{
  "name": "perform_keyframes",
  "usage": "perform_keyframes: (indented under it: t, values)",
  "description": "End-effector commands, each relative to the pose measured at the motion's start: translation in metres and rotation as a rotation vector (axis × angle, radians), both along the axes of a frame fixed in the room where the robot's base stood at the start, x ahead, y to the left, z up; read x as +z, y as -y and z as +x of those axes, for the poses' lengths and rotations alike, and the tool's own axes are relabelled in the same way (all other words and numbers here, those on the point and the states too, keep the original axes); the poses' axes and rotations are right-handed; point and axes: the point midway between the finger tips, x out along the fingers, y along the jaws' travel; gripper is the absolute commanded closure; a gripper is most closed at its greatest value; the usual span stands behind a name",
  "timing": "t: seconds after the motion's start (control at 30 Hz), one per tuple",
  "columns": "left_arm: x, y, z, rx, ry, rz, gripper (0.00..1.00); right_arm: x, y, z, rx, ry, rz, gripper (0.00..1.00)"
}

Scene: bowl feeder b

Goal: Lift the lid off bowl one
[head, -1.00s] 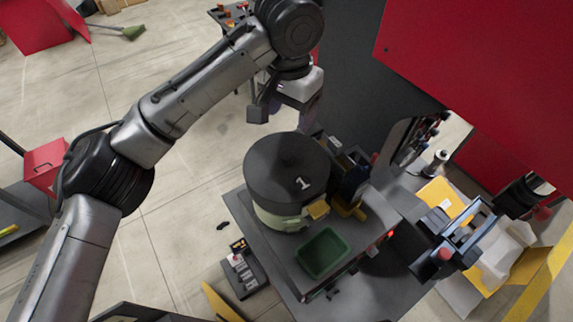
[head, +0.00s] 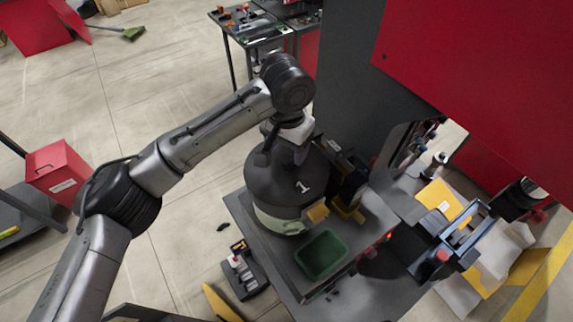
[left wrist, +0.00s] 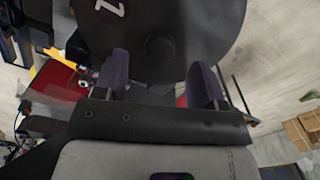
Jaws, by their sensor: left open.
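The dark lid (head: 265,187) marked "1" sits on the pale green bowl (head: 280,222) on the grey stand. My left gripper (head: 290,157) is above the far part of the lid and hides some of it. In the left wrist view the two purple fingers of the gripper (left wrist: 162,78) are apart, with nothing between them. The lid (left wrist: 205,25) fills the top of that view. Its round dark knob (left wrist: 160,46) lies just beyond the fingertips, roughly centred between them. My right gripper does not show.
A green tray (head: 322,254) stands in front of the bowl. Dark machinery with yellow parts (head: 349,190) stands close to its right. A grey wall panel and a red panel (head: 480,80) rise behind at right. A control box (head: 245,272) is at lower left.

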Motion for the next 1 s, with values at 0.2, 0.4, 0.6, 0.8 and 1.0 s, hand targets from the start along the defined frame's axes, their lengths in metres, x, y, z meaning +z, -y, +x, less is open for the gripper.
perform_keyframes:
  t: [0.2, 0.4, 0.6, 0.8, 1.0]
  values:
    - [-0.026, 0.000, -0.001, 0.000, -0.002, 0.000, 0.36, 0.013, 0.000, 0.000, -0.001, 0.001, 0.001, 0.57]
    - [-0.036, -0.001, -0.001, 0.000, 0.000, 0.000, 0.36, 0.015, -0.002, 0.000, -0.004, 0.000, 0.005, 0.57]
    - [-0.037, 0.000, -0.001, 0.000, 0.000, 0.000, 0.36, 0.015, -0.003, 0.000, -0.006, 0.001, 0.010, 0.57]
    - [-0.037, 0.000, -0.001, 0.000, 0.000, 0.000, 0.55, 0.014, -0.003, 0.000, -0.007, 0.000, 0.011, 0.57]
    - [-0.036, 0.000, -0.001, -0.001, 0.000, 0.000, 0.74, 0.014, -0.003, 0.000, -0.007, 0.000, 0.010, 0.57]
